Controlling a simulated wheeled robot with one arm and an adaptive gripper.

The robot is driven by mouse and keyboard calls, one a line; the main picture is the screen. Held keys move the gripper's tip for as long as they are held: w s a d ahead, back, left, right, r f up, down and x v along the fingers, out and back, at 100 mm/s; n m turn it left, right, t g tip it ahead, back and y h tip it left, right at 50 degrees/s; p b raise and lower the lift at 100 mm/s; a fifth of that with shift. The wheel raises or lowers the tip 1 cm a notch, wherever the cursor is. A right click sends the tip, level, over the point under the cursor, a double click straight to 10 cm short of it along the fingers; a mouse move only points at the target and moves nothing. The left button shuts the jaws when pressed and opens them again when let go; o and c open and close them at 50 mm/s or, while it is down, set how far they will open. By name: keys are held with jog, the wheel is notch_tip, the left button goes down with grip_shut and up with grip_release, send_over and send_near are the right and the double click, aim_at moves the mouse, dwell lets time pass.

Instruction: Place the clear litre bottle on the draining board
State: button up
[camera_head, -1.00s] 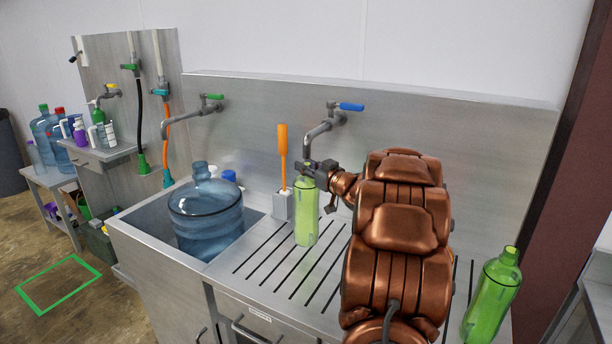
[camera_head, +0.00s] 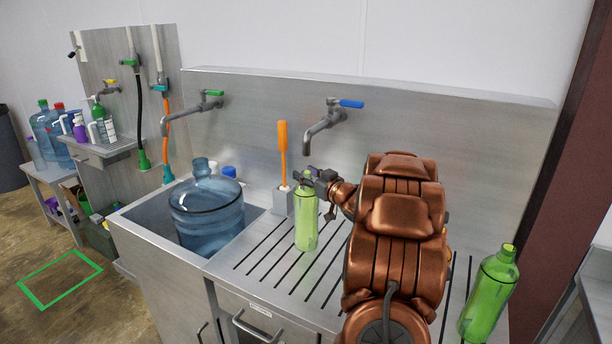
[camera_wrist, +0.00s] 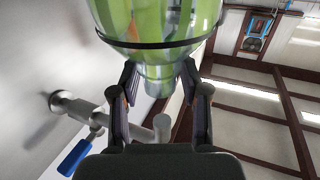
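A see-through, light green bottle (camera_head: 306,227) stands upright on the grooved steel draining board (camera_head: 240,262), right of the sink. It looks green rather than colourless. My gripper (camera_head: 309,180) is at its neck, reaching in from the right. In the wrist view the bottle (camera_wrist: 155,25) fills the top middle, with its neck between the two fingers of my gripper (camera_wrist: 159,80). Narrow gaps show between fingers and neck, so the gripper looks open around it. A second, brighter green bottle (camera_head: 490,295) stands at the right end of the board. My arm hides the board's middle.
A blue jug (camera_head: 207,212) sits in the sink basin at left. An orange-handled brush (camera_head: 283,150) stands in a grey holder (camera_head: 283,201) close behind the bottle. A blue-handled tap (camera_head: 325,125) juts out above. Bare board lies in front of the bottle.

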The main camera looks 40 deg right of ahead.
jog(key=shift+o, duration=0.2)
jog(key=shift+r, duration=0.15)
jog(key=s+a+b, duration=0.1)
jog(key=s+b, duration=0.2)
jog(key=s, duration=0.9)
jog(key=shift+a, duration=0.15)
